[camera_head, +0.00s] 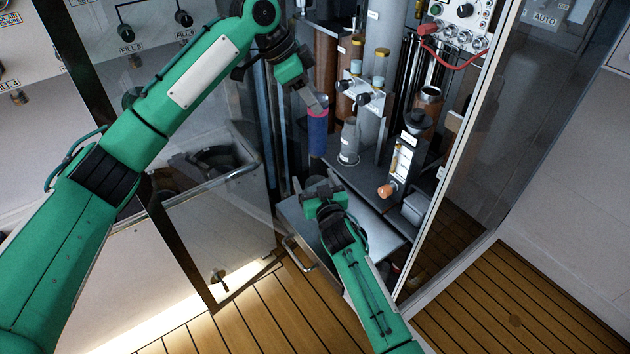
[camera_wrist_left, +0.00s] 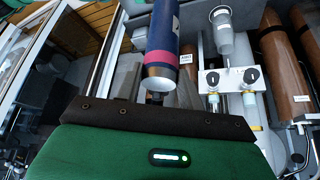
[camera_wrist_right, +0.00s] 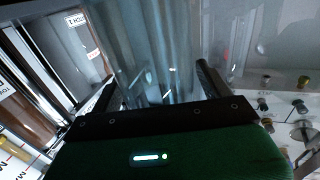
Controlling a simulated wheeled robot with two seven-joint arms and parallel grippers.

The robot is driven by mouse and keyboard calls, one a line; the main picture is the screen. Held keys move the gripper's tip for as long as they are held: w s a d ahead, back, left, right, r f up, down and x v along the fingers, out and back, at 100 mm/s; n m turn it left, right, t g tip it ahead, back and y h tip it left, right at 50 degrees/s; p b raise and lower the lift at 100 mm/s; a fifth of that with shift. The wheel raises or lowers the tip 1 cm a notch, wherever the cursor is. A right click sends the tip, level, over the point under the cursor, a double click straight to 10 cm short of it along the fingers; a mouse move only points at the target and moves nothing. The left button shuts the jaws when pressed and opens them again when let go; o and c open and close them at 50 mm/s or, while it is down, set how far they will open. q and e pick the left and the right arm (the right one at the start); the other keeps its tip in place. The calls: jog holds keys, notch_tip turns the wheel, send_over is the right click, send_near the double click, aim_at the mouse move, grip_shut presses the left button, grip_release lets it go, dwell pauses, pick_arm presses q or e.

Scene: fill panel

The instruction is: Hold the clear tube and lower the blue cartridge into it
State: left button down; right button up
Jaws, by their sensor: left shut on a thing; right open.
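The blue cartridge (camera_head: 317,138), with a pink band near its top, hangs roughly upright from my left gripper (camera_head: 317,106), which is shut on its upper end. In the left wrist view the cartridge (camera_wrist_left: 163,35) shows its silver end cap close to the gripper. The clear tube (camera_head: 349,142) stands upright in the cabinet, just right of the cartridge and apart from it. It also shows in the left wrist view (camera_wrist_left: 223,36). My right gripper (camera_head: 323,189) is open and empty, lower and nearer than the tube. In the right wrist view a blurred translucent shape lies beyond the fingers; I cannot tell what it is.
Two black knobs (camera_wrist_left: 231,79) sit close above the tube. Brown cylinders stand behind. A glass door (camera_head: 470,150) bounds the right side. A grey drawer (camera_head: 295,225) lies beneath my right gripper.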

aim_at(312, 155)
jog(key=c, duration=1.1)
pick_arm(q)
jog(key=shift+f, duration=7.65)
pick_arm(e)
jog(key=shift+o, duration=0.2)
pick_arm(q)
jog(key=shift+f, duration=0.25)
notch_tip(312, 155, down, 6)
jog(key=shift+r, duration=0.2)
jog(key=c, duration=0.8)
grip_release()
